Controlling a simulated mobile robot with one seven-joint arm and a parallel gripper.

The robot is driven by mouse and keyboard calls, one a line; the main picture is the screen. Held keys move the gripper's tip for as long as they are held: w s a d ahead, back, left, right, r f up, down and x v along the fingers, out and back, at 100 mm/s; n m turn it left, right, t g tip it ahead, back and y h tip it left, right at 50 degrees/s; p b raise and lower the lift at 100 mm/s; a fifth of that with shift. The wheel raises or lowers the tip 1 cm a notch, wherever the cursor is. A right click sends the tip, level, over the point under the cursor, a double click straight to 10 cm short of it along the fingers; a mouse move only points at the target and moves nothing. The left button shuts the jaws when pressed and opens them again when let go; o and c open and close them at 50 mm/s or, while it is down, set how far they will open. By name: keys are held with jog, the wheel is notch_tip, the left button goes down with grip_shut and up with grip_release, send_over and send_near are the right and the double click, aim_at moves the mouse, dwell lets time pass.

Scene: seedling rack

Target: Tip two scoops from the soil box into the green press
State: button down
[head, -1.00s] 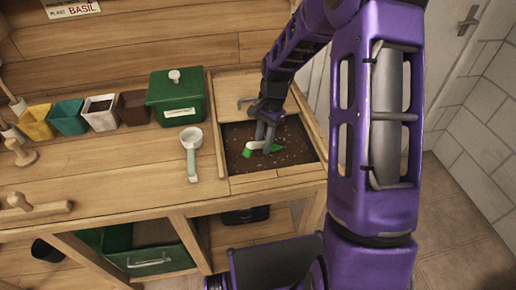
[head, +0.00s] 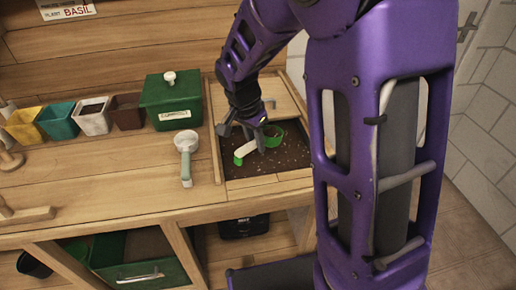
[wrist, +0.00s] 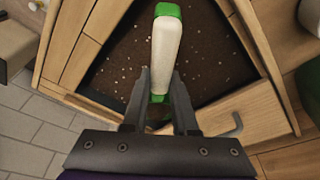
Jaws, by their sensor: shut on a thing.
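My gripper (head: 257,139) is shut on the scoop with a white handle (head: 245,149) and green ends, over the soil box. In the wrist view the white handle (wrist: 164,50) runs away from between my fingers (wrist: 160,88). The soil box (head: 218,147) is a wooden frame with dark, speckled soil (head: 290,156). A green lidded box (head: 165,95) with a knob and label stands left of it. I cannot tell which thing is the press.
A white cup (head: 187,139) with a grey-green handle lies left of the soil box. Yellow (head: 25,126), teal (head: 58,121), white (head: 93,117) and brown (head: 127,111) pots line the back. Wooden tools lie at far left.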

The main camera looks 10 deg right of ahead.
jog(key=shift+t+h, duration=0.6)
jog(key=shift+h, duration=0.2)
jog(key=shift+b+v, duration=0.45)
jog(key=shift+v, duration=2.3)
jog(key=shift+d, duration=0.1)
jog(key=c, duration=1.3)
grip_release()
grip_shut()
